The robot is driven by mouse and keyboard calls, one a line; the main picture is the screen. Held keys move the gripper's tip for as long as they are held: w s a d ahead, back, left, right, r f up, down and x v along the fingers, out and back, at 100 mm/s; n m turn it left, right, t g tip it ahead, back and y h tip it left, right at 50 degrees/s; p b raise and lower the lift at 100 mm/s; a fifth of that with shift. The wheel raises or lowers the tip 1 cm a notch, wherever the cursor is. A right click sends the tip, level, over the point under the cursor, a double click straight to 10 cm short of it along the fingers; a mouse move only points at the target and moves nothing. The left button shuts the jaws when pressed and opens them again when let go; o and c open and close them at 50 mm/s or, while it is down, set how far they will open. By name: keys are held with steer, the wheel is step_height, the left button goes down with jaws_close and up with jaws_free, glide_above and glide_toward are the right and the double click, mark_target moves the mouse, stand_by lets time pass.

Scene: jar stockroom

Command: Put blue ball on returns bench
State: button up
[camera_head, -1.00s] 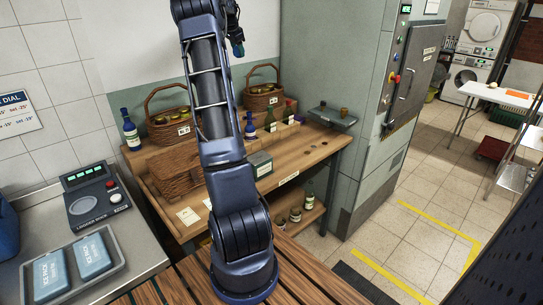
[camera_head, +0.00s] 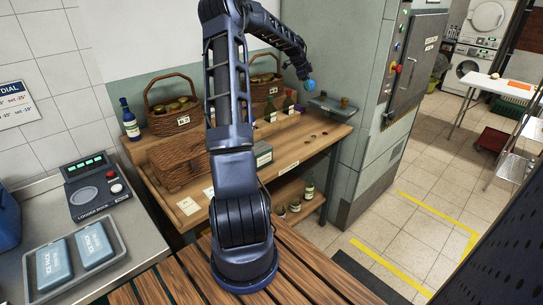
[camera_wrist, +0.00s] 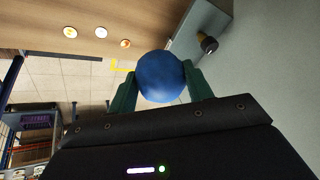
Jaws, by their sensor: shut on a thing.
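The blue ball (camera_wrist: 161,77) sits between the two green fingers of my gripper (camera_wrist: 160,88) in the wrist view, which are shut on it. In the head view the ball (camera_head: 309,86) hangs from my gripper (camera_head: 303,71) in the air, in front of the grey cabinet and near the right end of a wooden bench (camera_head: 300,153). The bench has a front label too small to read, so I cannot tell whether it is the returns bench. A white-topped table (camera_head: 497,84) stands far back right. My arm hides part of the wooden bench.
Wicker baskets (camera_head: 171,119), a blue bottle (camera_head: 130,120) and other bottles crowd the bench's back and left. Small round discs lie at its right, where wood is mostly bare. The tall grey cabinet (camera_head: 365,110) stands close right.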

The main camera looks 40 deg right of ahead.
steer(key=shift+s+d+f+m, duration=0.2)
steer(key=shift+s+f, duration=0.15)
steer(key=shift+s, duration=0.15)
steer(key=shift+s+d+f+m, duration=0.15)
steer(key=shift+s+f, duration=0.15)
steer(key=shift+s, duration=0.15)
step_height(320, 180, down, 20)
steer(key=shift+s, duration=0.15)
steer(key=o, duration=1)
steer(key=shift+c, duration=0.2)
